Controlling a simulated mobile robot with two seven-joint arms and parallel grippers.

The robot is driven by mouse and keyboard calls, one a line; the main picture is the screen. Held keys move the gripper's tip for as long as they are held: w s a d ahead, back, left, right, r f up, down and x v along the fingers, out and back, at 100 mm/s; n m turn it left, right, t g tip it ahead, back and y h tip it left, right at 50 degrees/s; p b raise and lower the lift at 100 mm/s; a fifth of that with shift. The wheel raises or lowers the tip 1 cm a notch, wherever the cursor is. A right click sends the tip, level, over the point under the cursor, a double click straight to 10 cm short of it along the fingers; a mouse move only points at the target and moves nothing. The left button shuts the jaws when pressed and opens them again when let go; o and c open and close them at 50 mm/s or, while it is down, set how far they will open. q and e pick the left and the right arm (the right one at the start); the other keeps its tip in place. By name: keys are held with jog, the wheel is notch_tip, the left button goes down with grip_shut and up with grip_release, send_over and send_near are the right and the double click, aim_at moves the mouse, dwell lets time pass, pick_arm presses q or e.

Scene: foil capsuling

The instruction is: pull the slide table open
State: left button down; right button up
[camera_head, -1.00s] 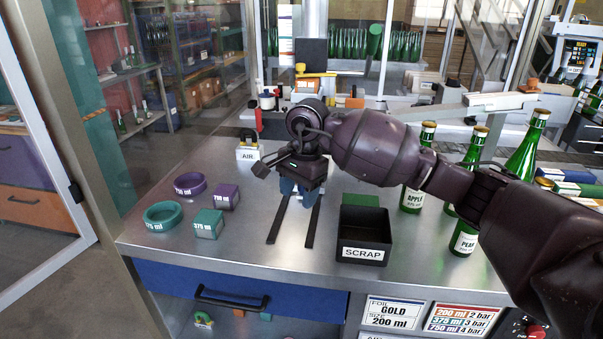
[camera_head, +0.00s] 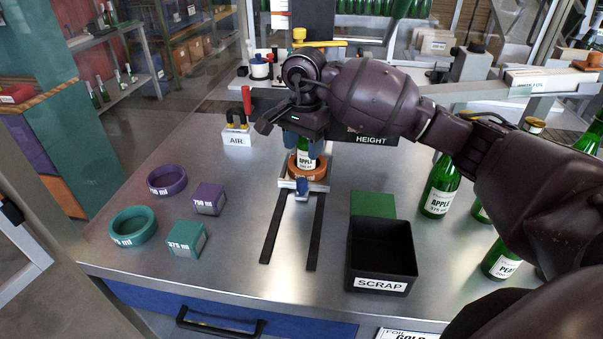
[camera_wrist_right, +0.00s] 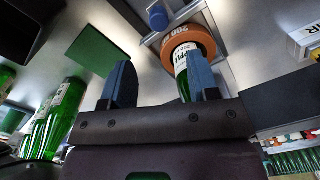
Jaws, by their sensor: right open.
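The slide table (camera_head: 287,184) sits at the far end of two dark rails (camera_head: 271,232), with a blue handle (camera_head: 302,189) on its front. An orange 200 ml ring (camera_head: 317,172) on it surrounds the base of a green apple bottle (camera_head: 306,161), which stands upright. My right gripper (camera_head: 304,146) is open above the ring, at the bottle's upper part, which it partly hides. In the right wrist view the bottle (camera_wrist_right: 182,75) shows between the blue fingers, nearer the right one, and the blue handle (camera_wrist_right: 157,17) lies beyond the ring. My left gripper is out of view.
Purple and teal rings (camera_head: 133,227) and blocks lie left. Several bottles (camera_head: 438,190) stand right. The rails' near part is clear.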

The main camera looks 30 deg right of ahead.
aim_at(302, 180)
notch_tip(302, 180, down, 11)
jog(key=shift+a+r+p, duration=0.1)
jog(key=shift+r+p, duration=0.1)
jog(key=shift+p, duration=0.2)
jog(key=shift+c, duration=0.2)
grip_shut()
